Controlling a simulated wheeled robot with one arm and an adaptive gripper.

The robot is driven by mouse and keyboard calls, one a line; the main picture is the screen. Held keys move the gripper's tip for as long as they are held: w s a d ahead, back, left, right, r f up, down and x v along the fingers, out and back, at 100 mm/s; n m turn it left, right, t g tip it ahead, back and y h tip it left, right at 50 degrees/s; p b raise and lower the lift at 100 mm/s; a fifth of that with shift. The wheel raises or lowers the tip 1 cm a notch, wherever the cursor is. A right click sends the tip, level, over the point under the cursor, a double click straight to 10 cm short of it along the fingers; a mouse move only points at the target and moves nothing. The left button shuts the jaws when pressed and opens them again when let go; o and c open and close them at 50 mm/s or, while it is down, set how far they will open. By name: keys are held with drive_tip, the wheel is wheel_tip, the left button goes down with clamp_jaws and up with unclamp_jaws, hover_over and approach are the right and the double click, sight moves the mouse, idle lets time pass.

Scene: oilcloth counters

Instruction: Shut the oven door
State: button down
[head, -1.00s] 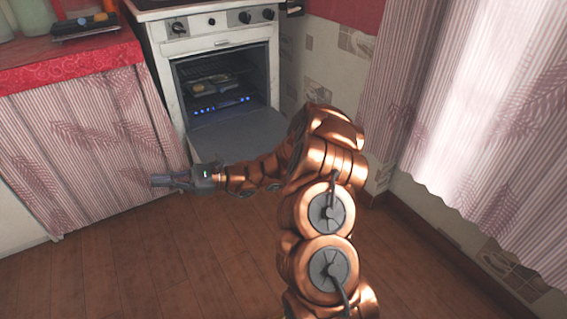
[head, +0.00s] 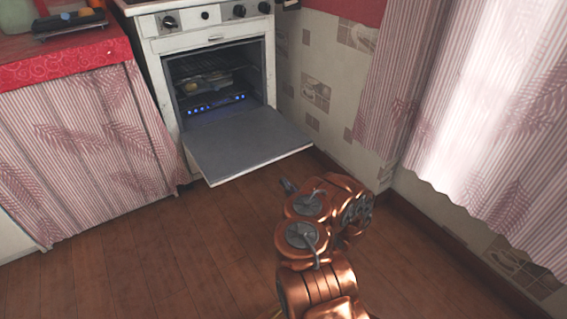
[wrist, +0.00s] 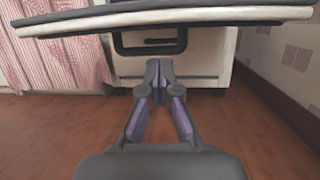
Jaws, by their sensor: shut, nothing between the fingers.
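The white oven (head: 152,95) stands at the back with its door (head: 245,142) folded down, roughly level, its grey inner face up. In the wrist view the door's front edge (wrist: 200,16) spans the top of the picture, above my fingers. A black bar handle (wrist: 128,47) shows under that edge, just beyond the fingertips; I cannot tell whether they touch it. My gripper (wrist: 159,66) is shut and empty, low and in front of the door. In the head view only a small part of my gripper (head: 288,186) shows past my arm.
Inside the oven are a rack with food (head: 208,82) and blue lights. A curtained counter (head: 85,150) with a red cloth stands to the left. A tiled wall (head: 318,95) and pink curtains (head: 480,110) close off the right. The wooden floor (head: 150,260) in front is clear.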

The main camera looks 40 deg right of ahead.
drive_tip(key=s+d+f+m+h, duration=0.1)
drive_tip(key=s+d+f+h, duration=0.2)
drive_tip(key=d, duration=0.1)
drive_tip(key=w+d+r+b, duration=0.1)
drive_tip(key=w+r+b, duration=0.4)
drive_tip(key=w, duration=0.4)
drive_tip(key=shift+w+d+r, duration=0.15)
drive_tip(key=shift+w+r, duration=0.15)
drive_tip(key=shift+r, duration=0.2)
idle(0.4)
